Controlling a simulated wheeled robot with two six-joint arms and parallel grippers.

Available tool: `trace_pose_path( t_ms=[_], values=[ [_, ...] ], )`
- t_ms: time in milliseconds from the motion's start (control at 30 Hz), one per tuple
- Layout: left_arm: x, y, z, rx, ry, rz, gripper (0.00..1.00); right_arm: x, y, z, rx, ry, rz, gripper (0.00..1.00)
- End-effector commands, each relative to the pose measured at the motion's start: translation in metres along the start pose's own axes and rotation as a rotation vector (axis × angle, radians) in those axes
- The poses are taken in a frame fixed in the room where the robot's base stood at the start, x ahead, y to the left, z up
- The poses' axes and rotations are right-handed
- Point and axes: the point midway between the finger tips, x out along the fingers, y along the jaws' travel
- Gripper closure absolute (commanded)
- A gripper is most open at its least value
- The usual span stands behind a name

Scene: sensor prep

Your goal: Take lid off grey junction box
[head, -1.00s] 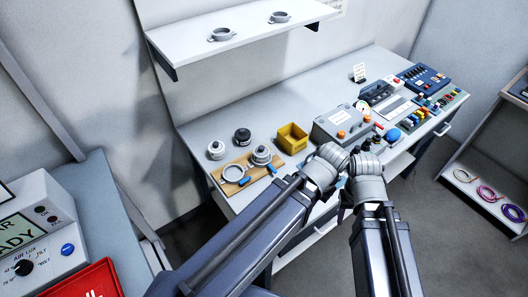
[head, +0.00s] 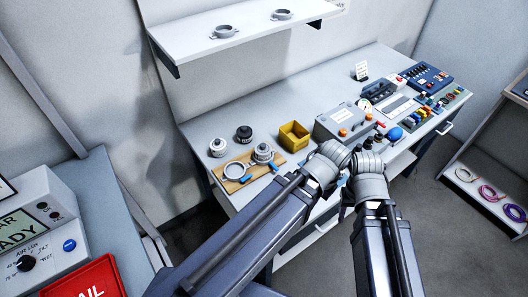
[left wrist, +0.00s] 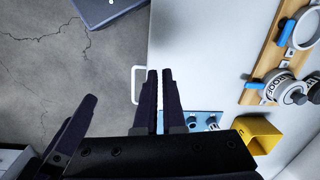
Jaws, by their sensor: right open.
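A round grey lidded box (head: 263,153) stands on a wooden board (head: 222,184), and a similar pale one (head: 217,147) stands to its left; I cannot tell which is the junction box. In the left wrist view a grey round box (left wrist: 283,87) with lettering sits at the right edge by the board. My left gripper (left wrist: 160,76) hangs over the bench front, its fingers nearly together with nothing between them. My right gripper (head: 345,206) is open and mostly hidden by my wrists; its dark finger (left wrist: 78,118) shows in the left wrist view. Both are clear of the boxes.
A grey ring (head: 236,170) and blue-handled clamps lie on the board. A dark round box (head: 243,133) and a yellow bin (head: 294,135) stand behind it. A grey instrument (head: 343,119) is right of the bin. A blue fixture (left wrist: 203,118) lies near my left gripper. A shelf (head: 240,36) overhangs the back.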

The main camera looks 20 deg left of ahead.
Motion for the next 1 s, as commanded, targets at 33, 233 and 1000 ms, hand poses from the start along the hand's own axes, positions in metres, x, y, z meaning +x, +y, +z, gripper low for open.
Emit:
trace_pose_path(
  t_ms=[33, 233, 1000],
  values=[
    [-0.003, -0.005, -0.005, -0.007, 0.000, 0.002, 0.86, -0.003, 0.000, 0.000, 0.000, 0.000, 0.000, 0.50],
    [-0.021, -0.074, -0.052, -0.087, 0.006, 0.036, 0.64, -0.025, 0.002, 0.002, 0.000, 0.000, 0.000, 0.50],
    [-0.035, -0.279, -0.090, -0.256, 0.046, 0.102, 0.37, -0.057, 0.005, 0.003, 0.000, 0.000, 0.000, 0.50]
  ],
)
